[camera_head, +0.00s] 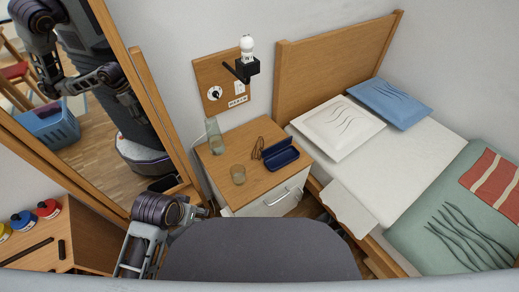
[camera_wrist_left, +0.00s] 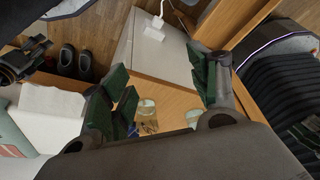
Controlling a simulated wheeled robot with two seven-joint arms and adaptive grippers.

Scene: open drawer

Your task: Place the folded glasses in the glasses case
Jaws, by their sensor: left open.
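The folded glasses (camera_head: 258,149), thin and dark, are on the bedside cabinet's wooden top. They are just left of the glasses case (camera_head: 282,158), which is dark blue with its lid open; it looks empty. My left gripper (camera_head: 196,212) is low and left of the cabinet, apart from both. In the left wrist view its green-padded fingers (camera_wrist_left: 160,92) are spread with nothing between them. The glasses and case are hard to make out there. A dark mechanical part at the left edge of that view may be my right gripper (camera_wrist_left: 24,58); its fingers are unclear.
A clear tumbler (camera_head: 238,174) stands near the front of the cabinet top (camera_head: 262,187), and a taller glass (camera_head: 215,143) stands at its left back. A lamp (camera_head: 247,60) projects above from the wall. The bed (camera_head: 400,160) is right; a mirror (camera_head: 95,100) is left.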

